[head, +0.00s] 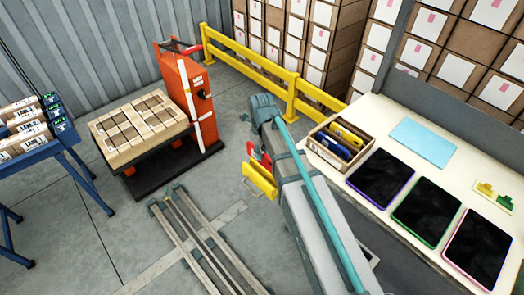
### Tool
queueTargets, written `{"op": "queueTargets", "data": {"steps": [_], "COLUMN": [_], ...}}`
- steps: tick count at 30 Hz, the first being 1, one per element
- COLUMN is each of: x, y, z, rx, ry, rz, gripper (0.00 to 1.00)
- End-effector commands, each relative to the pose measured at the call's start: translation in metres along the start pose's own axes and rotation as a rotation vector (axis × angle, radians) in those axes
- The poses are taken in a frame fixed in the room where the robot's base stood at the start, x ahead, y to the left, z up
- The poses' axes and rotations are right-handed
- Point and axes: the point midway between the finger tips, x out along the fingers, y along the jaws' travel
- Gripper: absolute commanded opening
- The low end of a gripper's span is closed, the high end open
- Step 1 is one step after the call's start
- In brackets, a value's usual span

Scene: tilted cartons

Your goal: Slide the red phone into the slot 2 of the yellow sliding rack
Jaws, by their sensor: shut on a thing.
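My gripper (258,163) is on the far side of my grey and teal arm, which hides much of it. A thin yellow slab (259,181) hangs tilted at the gripper, and the gripper appears shut on it, clear of the worktable. Small red parts (266,160) show just above the slab; I cannot tell whether they are gripper fingers or part of a red phone. No whole red phone is plain to see. An open cardboard box (315,159) on the worktable holds yellow and dark blue flat items. No yellow sliding rack with slots can be made out with certainty.
The cream worktable (385,112) carries purple (381,178), green (427,212) and pink-edged (479,249) tablets, a light blue sheet (423,142) and small yellow and green pieces (494,196).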

Motion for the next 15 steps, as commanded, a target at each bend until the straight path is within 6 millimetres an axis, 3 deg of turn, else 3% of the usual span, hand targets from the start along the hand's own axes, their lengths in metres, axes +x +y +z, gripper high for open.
{"op": "queueTargets", "data": {"steps": [15], "x": [0.017], "y": [-0.002], "z": [0.003], "rx": [0.035], "ry": [0.0], "rz": [0.001], "gripper": [0.0]}}
